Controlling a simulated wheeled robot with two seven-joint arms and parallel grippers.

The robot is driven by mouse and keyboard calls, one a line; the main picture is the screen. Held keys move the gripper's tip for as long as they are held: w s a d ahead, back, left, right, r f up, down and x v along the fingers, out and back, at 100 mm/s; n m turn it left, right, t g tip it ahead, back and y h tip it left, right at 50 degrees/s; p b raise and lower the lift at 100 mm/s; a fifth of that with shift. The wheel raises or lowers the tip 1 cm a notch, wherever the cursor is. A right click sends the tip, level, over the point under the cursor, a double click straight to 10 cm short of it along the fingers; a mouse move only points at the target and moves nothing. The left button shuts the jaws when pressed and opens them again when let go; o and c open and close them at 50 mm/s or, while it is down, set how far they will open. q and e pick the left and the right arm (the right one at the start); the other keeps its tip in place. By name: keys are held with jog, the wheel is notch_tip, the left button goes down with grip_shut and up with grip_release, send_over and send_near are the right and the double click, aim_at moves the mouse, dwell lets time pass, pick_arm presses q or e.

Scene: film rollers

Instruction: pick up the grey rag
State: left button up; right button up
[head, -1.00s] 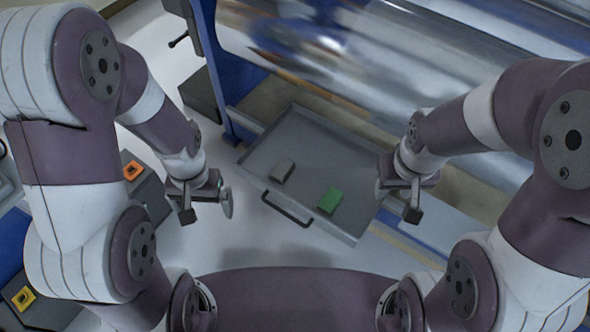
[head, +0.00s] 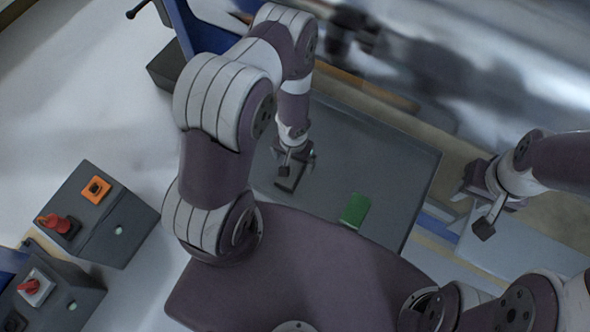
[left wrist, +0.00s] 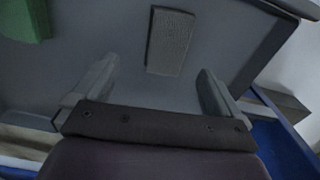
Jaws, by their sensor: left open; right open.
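The grey rag (left wrist: 170,42), a flat rectangular block shape, lies on the grey tray (head: 395,165). In the left wrist view it sits at upper centre, just beyond the gap between the fingers. My left gripper (head: 291,170) hangs over the tray at the rag's place and largely hides it in the head view. In the left wrist view the left gripper (left wrist: 158,72) has its fingers spread, with nothing between them. My right gripper (head: 483,205) is open and empty, right of the tray.
A green block-like rag (head: 355,209) lies on the tray right of my left gripper; it also shows in the left wrist view (left wrist: 27,20). Dark control boxes with an orange button (head: 96,188) and red switches stand at left. Large shiny rollers (head: 480,65) lie behind.

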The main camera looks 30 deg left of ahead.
aim_at(294, 171)
pick_arm(q)
notch_tip(294, 171, down, 4)
jog(key=shift+a+r+b, duration=0.1)
jog(key=shift+r+b, duration=0.15)
jog(key=shift+b, duration=0.2)
jog(key=f+b, duration=0.2)
jog(key=f, duration=0.1)
jog(key=f+b, duration=0.1)
jog(key=f, duration=0.1)
jog(key=shift+s+a+f, duration=0.15)
jog(key=shift+s+a, duration=0.05)
jog(key=shift+a, duration=0.15)
pick_arm(e)
notch_tip(294, 171, down, 5)
jog(key=shift+w+a+r, duration=0.1)
pick_arm(q)
jog(key=c, duration=1)
jog(key=shift+c, duration=0.2)
